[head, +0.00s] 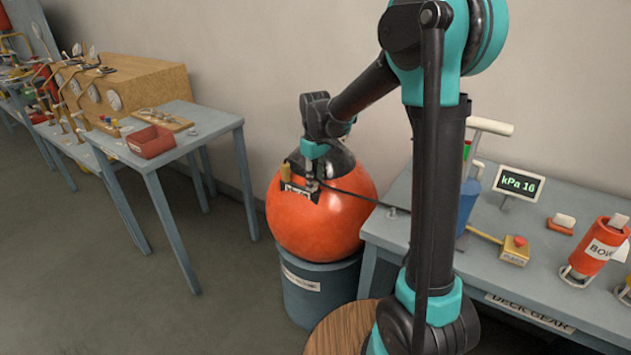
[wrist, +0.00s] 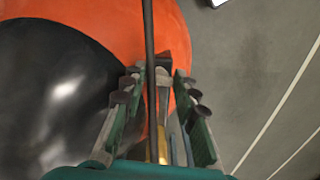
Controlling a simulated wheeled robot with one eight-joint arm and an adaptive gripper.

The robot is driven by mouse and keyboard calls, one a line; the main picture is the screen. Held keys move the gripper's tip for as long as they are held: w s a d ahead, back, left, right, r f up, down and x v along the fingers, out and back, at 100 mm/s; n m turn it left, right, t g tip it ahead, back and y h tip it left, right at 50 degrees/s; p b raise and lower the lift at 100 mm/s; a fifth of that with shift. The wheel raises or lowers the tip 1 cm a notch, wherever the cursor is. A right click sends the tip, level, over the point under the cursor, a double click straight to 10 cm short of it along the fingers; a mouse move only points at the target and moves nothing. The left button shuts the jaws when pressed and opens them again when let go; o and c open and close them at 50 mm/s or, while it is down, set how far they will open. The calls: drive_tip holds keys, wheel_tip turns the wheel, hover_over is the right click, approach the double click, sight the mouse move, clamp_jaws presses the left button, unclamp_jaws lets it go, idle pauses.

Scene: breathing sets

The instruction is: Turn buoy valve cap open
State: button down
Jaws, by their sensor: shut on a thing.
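The buoy (head: 315,225) is a large orange ball with a black top. It sits on a blue-grey drum (head: 318,300) in the head view, and its orange and black surface fills the left of the wrist view (wrist: 60,90). My gripper (head: 309,182) is at the upper front of the buoy. In the wrist view its green fingers (wrist: 157,90) are shut on a narrow grey piece that appears to be the valve cap (wrist: 166,78). A brass part shows lower between the fingers (wrist: 157,148). A dark hose crosses in front and hides part of the grip.
The hose (head: 355,196) runs from the buoy to the right table, which holds a blue pump (head: 468,205), a "kPa 16" display (head: 520,184), a yellow box (head: 515,250) and an orange cylinder (head: 597,245). A left table (head: 205,122) carries a red bin (head: 151,141). Floor between is clear.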

drive_tip(key=shift+w+a+n, duration=0.1)
drive_tip(key=shift+w+n, duration=0.05)
drive_tip(key=shift+n, duration=0.65)
drive_tip(key=c, duration=1.2)
unclamp_jaws()
drive_tip(key=shift+w+f, duration=0.1)
drive_tip(key=shift+o, duration=0.2)
drive_tip(key=shift+r, duration=4)
